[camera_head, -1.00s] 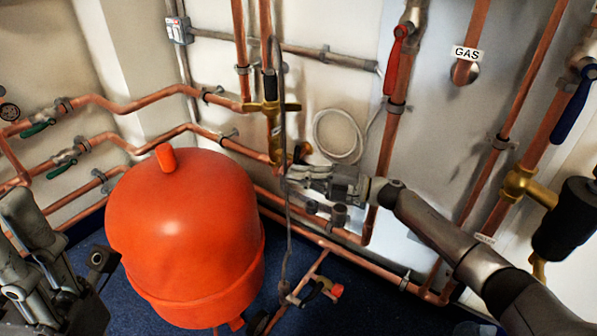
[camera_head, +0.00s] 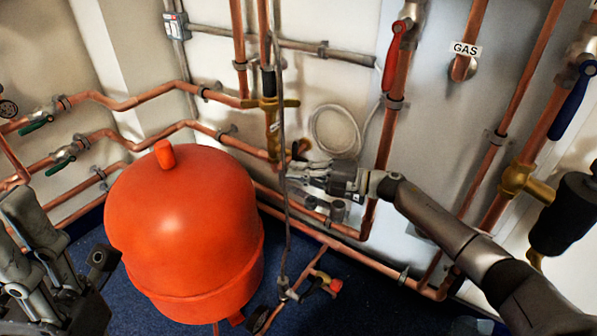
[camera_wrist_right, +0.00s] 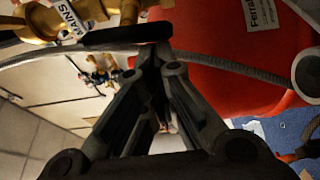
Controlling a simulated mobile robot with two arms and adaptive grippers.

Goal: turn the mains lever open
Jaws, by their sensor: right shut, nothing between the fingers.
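The brass mains valve (camera_head: 272,128) stands on the wall piping behind the red tank, with a white tag on its body. In the right wrist view the tag on the brass fitting (camera_wrist_right: 40,18) reads MAINS. A dark lever (camera_wrist_right: 125,36) sticks out beside it, just beyond my fingertips. My right gripper (camera_wrist_right: 158,58) is shut and empty, its tips close to the lever; I cannot tell whether they touch. In the head view my right gripper (camera_head: 292,172) is just below the valve. My left gripper (camera_head: 40,245) is at the lower left, away from the valve, its opening unclear.
The red tank (camera_head: 185,235) stands left of my right gripper. A thin grey hose (camera_head: 283,215) hangs past the fingertips. Red (camera_head: 393,58) and blue (camera_head: 572,100) levers are on pipes to the right. Copper pipes run below the arm.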

